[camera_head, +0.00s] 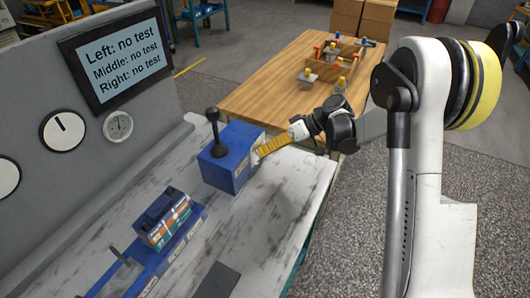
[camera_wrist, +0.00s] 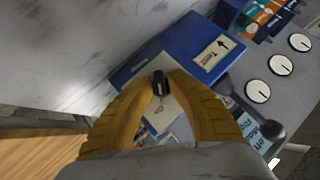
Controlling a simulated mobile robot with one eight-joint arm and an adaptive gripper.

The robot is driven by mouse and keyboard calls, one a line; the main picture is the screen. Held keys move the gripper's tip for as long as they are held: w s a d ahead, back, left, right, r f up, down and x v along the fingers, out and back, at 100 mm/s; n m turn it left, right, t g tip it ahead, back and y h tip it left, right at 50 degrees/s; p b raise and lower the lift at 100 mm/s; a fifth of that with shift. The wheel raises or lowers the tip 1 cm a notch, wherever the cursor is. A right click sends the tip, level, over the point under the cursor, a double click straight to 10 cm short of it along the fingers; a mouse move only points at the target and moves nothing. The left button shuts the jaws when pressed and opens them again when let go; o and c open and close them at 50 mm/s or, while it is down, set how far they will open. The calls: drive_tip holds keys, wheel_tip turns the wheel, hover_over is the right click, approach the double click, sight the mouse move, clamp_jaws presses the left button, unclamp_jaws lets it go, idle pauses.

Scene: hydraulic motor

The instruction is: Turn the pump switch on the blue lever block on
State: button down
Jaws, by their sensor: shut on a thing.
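The blue lever block (camera_head: 226,172) stands on the bench, with a black ball-topped lever (camera_head: 212,130) rising from its top. My gripper (camera_head: 259,152) reaches in from the right, its yellow fingers at the block's right face beside a pale label plate. In the wrist view, the blue block (camera_wrist: 187,44) lies beyond the fingers. My gripper (camera_wrist: 160,86) is shut on a small black switch (camera_wrist: 160,76) on the pale plate. Its on or off position cannot be told. In the head view the fingers hide the switch.
A display (camera_head: 122,52) reads "no test" for left, middle and right. A second blue unit (camera_head: 152,262) with an orange-striped block (camera_head: 168,226) sits nearer on the marbled bench (camera_head: 268,222). A wooden table (camera_head: 262,96) with small parts stands behind.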

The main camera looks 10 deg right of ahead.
drive_tip(key=shift+f+m+g+y+b, duration=0.1)
drive_tip(key=shift+m+g+y+b, duration=0.25)
drive_tip(key=shift+m+g+y, duration=0.2)
idle(0.4)
drive_tip(key=c, duration=1.5)
unclamp_jaws()
drive_tip(key=shift+a, duration=0.15)
drive_tip(key=v, duration=1.2)
drive_tip(key=shift+w, duration=0.1)
drive_tip(key=shift+f, duration=0.1)
